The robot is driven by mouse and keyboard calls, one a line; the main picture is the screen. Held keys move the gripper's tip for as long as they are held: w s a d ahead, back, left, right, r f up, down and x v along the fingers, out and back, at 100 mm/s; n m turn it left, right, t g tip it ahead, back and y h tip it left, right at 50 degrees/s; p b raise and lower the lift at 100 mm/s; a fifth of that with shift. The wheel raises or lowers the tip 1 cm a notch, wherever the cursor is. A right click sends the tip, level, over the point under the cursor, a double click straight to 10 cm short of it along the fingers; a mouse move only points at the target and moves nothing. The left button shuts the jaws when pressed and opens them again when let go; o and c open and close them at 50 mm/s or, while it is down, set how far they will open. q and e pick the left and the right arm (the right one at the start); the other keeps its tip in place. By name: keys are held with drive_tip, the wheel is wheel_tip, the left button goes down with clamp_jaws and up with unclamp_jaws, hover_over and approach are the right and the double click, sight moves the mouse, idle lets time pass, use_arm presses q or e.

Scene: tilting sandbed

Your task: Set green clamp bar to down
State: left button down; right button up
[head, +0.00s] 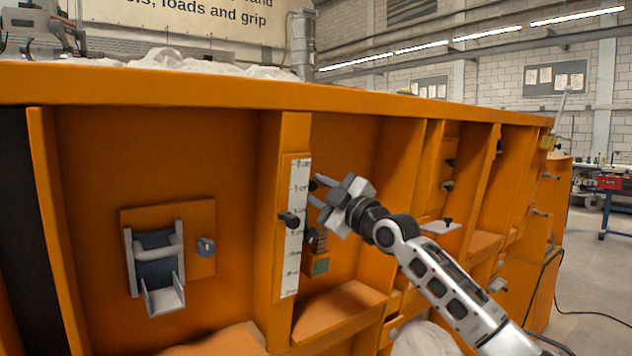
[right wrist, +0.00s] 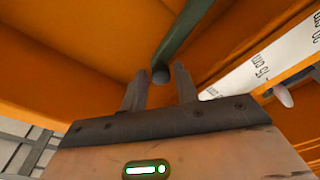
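The green clamp bar (right wrist: 186,38) shows in the right wrist view as a dark green rod. Its rounded end lies just beyond and between my right gripper's fingers (right wrist: 160,92), which stand apart. I see no contact. In the head view my right gripper (head: 315,190) is open in front of the orange bay, just right of the white scale strip. A small green square (head: 320,267) shows below it, under a spring-like part; I cannot tell how it joins the bar. The bar is not clearly visible in the head view. My left gripper is not in view.
The white scale strip (head: 294,250) carries a dark knob (head: 289,220) close left of the gripper. Orange upright ribs divide the bays. A grey latch fitting (head: 158,265) sits in the left bay. Sand (head: 170,60) lies on top. Open floor is at right.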

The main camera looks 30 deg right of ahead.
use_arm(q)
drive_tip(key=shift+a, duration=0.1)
use_arm(e)
drive_tip(key=shift+w+a+r, duration=0.1)
drive_tip(key=shift+w, duration=0.4)
